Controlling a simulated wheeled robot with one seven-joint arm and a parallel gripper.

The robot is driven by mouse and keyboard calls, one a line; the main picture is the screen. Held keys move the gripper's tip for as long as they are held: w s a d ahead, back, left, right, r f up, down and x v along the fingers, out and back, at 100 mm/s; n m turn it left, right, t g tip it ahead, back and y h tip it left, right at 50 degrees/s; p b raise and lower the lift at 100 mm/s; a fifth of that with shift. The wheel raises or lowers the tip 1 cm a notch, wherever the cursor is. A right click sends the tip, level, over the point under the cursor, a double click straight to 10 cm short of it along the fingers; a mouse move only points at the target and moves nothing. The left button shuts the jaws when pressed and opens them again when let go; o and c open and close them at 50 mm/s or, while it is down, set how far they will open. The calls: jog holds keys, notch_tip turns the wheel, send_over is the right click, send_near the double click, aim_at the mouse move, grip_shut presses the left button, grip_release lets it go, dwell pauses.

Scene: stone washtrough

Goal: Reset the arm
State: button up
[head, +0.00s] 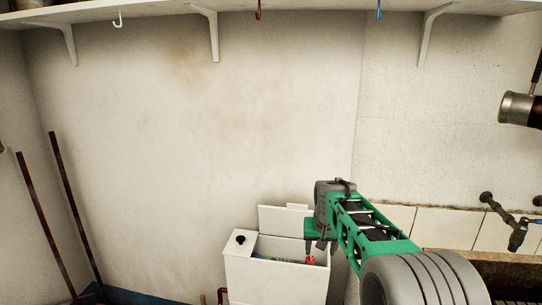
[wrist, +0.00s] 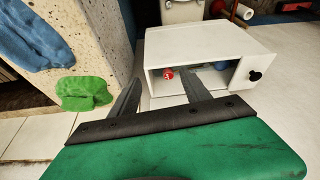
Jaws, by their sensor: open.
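My gripper (wrist: 160,92) shows in the wrist view with its two dark fingers spread apart and nothing between them. In the head view my green and grey arm reaches in from the lower right, and its end is over the right side of an open white box (head: 275,280). The same white box (wrist: 215,42) is just ahead of the fingers in the wrist view. Inside it are a red round-ended item (wrist: 168,74) and a blue item (wrist: 221,66). The fingertips are near the box opening; I cannot tell whether they touch it.
A stone trough (wrist: 108,40) with a blue cloth (wrist: 40,35) and a green cloth (wrist: 86,92) is at left. In the head view, a tap (head: 515,232) is at right, rusty bars (head: 75,215) lean at left, and a hooked shelf (head: 290,10) runs above. The middle wall is bare.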

jog(key=s+n+p, duration=0.1)
jog(key=s+p, duration=0.1)
jog(key=s, duration=2.9)
jog(key=shift+s+r+g, duration=0.15)
jog(key=shift+g, duration=0.25)
jog(key=shift+c, duration=0.4)
jog(key=shift+c, duration=1.4)
jog(key=shift+a, duration=0.3)
jog(key=c, duration=0.3)
grip_shut()
